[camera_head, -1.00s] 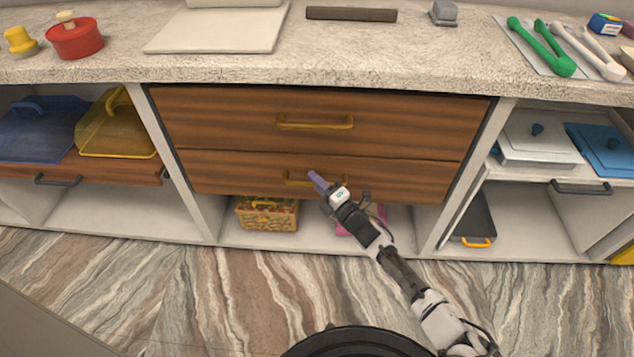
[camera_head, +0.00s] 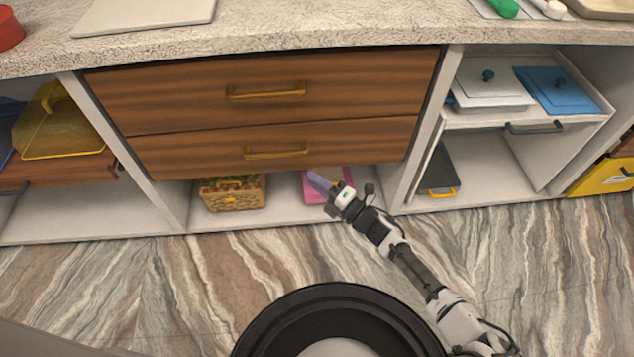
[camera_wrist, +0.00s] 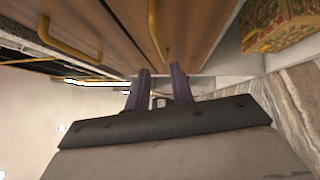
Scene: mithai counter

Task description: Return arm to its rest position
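My gripper (camera_head: 319,181) is in front of the low shelf opening, just below and right of the lower drawer's yellow handle (camera_head: 276,152). In the wrist view my gripper (camera_wrist: 158,82) shows its two purple fingers apart with nothing held between them. My arm stretches from the lower right of the head view up to the gripper. The upper drawer (camera_head: 180,97) and the lower drawer (camera_head: 180,157) are both shut. The fingertips look apart from the handle.
A patterned basket (camera_head: 233,196) and a pink item (camera_head: 318,190), partly behind my gripper, sit on the low shelf. The counter (camera_head: 330,30) overhangs the drawers. A yellow-handled dark tray (camera_head: 437,172) stands at the right. The marbled floor (camera_head: 160,285) in front is clear.

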